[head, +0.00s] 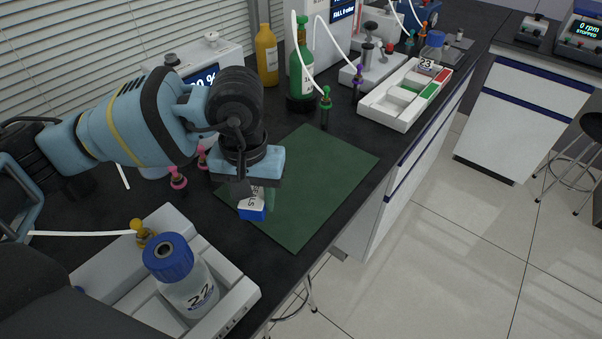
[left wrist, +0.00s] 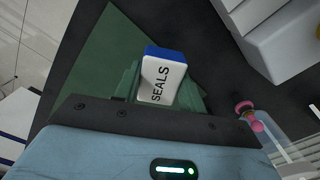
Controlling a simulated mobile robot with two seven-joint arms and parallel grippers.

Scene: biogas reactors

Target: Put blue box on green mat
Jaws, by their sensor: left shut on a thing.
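The blue box, blue and white with the word SEALS on it (head: 253,208), is held in my left gripper (head: 257,192). It also shows in the left wrist view (left wrist: 162,82), with its white lettered face toward the camera. My left gripper is shut on the box and points down. The green mat (head: 318,190) lies flat on the dark bench. The box is over the left part of the mat in the head view; I cannot tell if it touches it. The mat shows in the left wrist view too (left wrist: 105,55). My right gripper is not in view.
A rack with blue-capped bottle 22 (head: 188,280) stands at the lower left. A green bottle (head: 301,75), a yellow bottle (head: 266,55) and a white sectioned tray (head: 405,95) stand behind the mat. The mat's right part is bare, near the bench edge.

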